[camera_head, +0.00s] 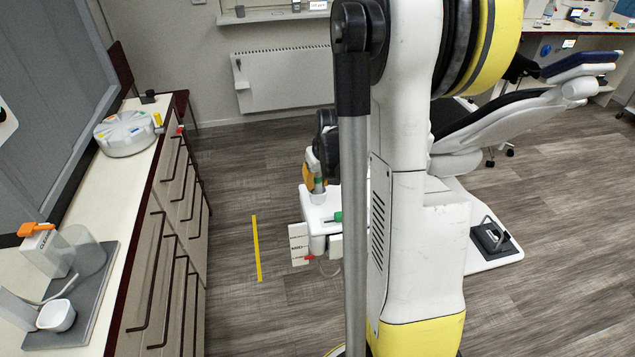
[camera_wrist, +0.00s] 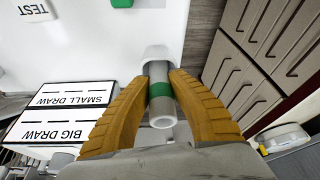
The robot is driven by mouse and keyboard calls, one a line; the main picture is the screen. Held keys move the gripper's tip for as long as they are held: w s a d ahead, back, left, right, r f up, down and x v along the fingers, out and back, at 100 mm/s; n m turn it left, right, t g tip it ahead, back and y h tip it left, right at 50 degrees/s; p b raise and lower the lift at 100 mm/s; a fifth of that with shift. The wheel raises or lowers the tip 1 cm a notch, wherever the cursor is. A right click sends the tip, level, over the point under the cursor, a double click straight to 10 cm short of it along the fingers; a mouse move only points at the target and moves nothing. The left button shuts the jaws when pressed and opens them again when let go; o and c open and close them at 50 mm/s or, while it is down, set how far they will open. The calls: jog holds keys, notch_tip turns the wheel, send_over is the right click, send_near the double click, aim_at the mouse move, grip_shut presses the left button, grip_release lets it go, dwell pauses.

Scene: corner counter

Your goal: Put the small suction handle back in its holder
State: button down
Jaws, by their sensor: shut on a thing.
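The small suction handle (camera_wrist: 161,105) is a grey tube with a green band. My gripper (camera_wrist: 160,80) has its orange fingers shut on both sides of the tube. The tube's far end is at a white cup-like holder (camera_wrist: 158,53) on the white unit; I cannot tell how deep it sits inside. In the head view, the handle's green part (camera_head: 318,185) shows above the white holder (camera_head: 318,198), beside my orange gripper (camera_head: 309,176). My arm hides part of the unit.
The white unit carries SMALL DRAW and BIG DRAW labels (camera_wrist: 75,95), a TEST label (camera_wrist: 32,10) and another green part (camera_head: 338,216). A counter with drawers (camera_head: 160,230) stands left, holding a round white container (camera_head: 125,133) and a grey tray (camera_head: 65,325).

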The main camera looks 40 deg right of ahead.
jog(key=c, duration=1.3)
grip_release()
jog(key=shift+f, duration=0.1)
jog(key=shift+c, duration=0.2)
jog(key=shift+r+p, duration=0.3)
jog(key=shift+p, duration=0.05)
jog(key=p+v, duration=0.3)
jog(key=v, duration=0.9)
jog(key=s+a+r+n+t, duration=0.1)
jog(key=s+a+r+n, duration=0.1)
jog(key=a, duration=1.2)
jog(key=s+a+r+n+t+y, duration=0.1)
jog(key=s+a+r, duration=0.4)
jog(key=a, duration=0.9)
jog(key=shift+s+n+t, duration=0.45)
jog(key=shift+n+t, duration=0.05)
jog(key=shift+t, duration=0.2)
